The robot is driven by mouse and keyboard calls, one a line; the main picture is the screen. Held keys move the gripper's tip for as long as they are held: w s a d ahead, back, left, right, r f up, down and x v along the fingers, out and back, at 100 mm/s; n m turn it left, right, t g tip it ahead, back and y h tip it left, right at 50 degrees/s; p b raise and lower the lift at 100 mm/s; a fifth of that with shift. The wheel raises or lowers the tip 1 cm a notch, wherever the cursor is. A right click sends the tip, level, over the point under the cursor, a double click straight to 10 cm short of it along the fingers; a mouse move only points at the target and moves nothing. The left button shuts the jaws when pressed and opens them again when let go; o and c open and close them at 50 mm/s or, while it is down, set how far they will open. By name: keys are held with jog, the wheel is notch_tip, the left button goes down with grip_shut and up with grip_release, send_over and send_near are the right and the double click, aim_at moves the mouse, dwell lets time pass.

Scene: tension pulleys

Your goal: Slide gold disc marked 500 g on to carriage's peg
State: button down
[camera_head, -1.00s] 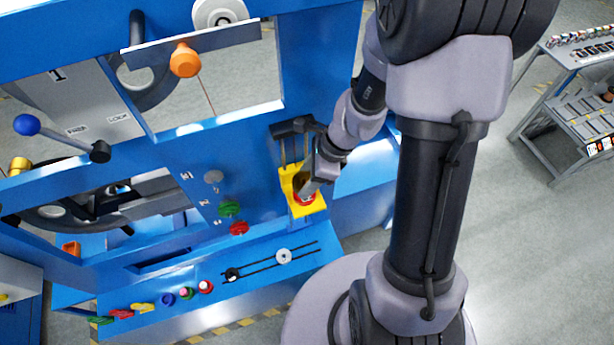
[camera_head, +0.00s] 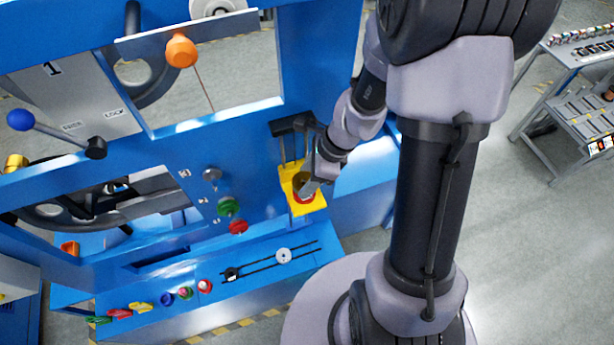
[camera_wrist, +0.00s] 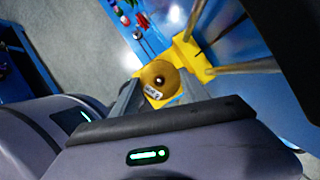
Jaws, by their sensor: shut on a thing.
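The gold disc (camera_wrist: 158,84) shows in the wrist view with a small white label near its lower edge and a dark spot at its centre. My gripper (camera_wrist: 148,94) is shut on it. The yellow carriage (camera_wrist: 192,58) is right behind the disc, on two rods. In the head view the yellow carriage (camera_head: 314,204) hangs on the front of the blue machine, with my gripper (camera_head: 304,186) at its face. A bit of red shows there below the fingers. The peg is hidden, so I cannot tell whether it is in the disc's hole.
A blue ledge (camera_head: 190,270) below holds several coloured knobs and a slotted track with a pale disc (camera_head: 284,255). An orange knob (camera_head: 181,52) and a blue-ended lever (camera_head: 55,134) stick out at the left. A grey table (camera_head: 575,65) stands far right.

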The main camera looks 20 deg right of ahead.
jog(key=shift+f+b, duration=1.45)
jog(key=shift+b, duration=0.05)
jog(key=shift+c, duration=2.4)
grip_release()
jog(key=p+v, duration=0.3)
jog(key=v, duration=1.4)
jog(key=shift+r+p, duration=0.25)
jog(key=shift+p, duration=0.1)
